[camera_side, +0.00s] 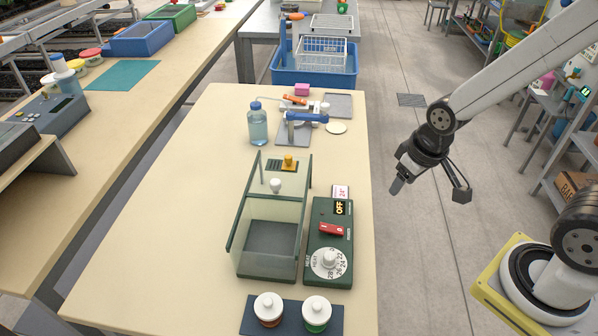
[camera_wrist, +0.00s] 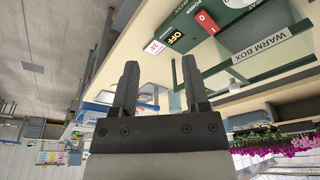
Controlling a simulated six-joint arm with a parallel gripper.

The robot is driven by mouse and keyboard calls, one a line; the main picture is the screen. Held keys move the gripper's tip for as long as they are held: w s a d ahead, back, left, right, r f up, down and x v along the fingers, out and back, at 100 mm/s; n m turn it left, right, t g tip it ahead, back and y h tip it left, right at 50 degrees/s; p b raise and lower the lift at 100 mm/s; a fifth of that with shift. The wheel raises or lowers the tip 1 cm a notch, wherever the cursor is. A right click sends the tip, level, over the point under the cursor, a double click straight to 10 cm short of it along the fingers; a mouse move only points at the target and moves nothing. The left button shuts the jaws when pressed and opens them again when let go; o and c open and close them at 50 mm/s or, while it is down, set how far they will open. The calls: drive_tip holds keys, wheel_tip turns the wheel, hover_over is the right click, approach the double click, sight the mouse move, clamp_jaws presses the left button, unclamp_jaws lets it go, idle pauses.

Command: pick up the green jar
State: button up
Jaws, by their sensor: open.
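The green jar (camera_side: 316,314) has a white lid and stands upright on a dark mat (camera_side: 292,322) at the table's front edge in the side view. A similar jar with reddish-brown contents (camera_side: 269,309) stands just left of it on the same mat. My gripper (camera_side: 427,190) hangs in the air to the right of the table, well apart from the jars. In the wrist view my gripper (camera_wrist: 158,75) shows two dark fingers spread apart with nothing between them. Neither jar can be made out in the wrist view.
A glass-walled warm box (camera_side: 270,220) stands behind the jars. Its green control panel (camera_side: 329,240) with a red switch and white dial is beside it. A blue bottle (camera_side: 257,125) stands farther back. The table's left part is clear.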

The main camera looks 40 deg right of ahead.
drive_tip(key=o, duration=0.6)
drive_tip(key=shift+c, duration=0.2)
drive_tip(key=n+g, duration=0.3)
drive_tip(key=n, duration=1.5)
hover_over(317, 306)
wheel_tip(317, 306, down, 7)
drive_tip(key=shift+f, duration=0.1)
drive_tip(key=shift+f, duration=0.1)
drive_tip(key=shift+f, duration=1.2)
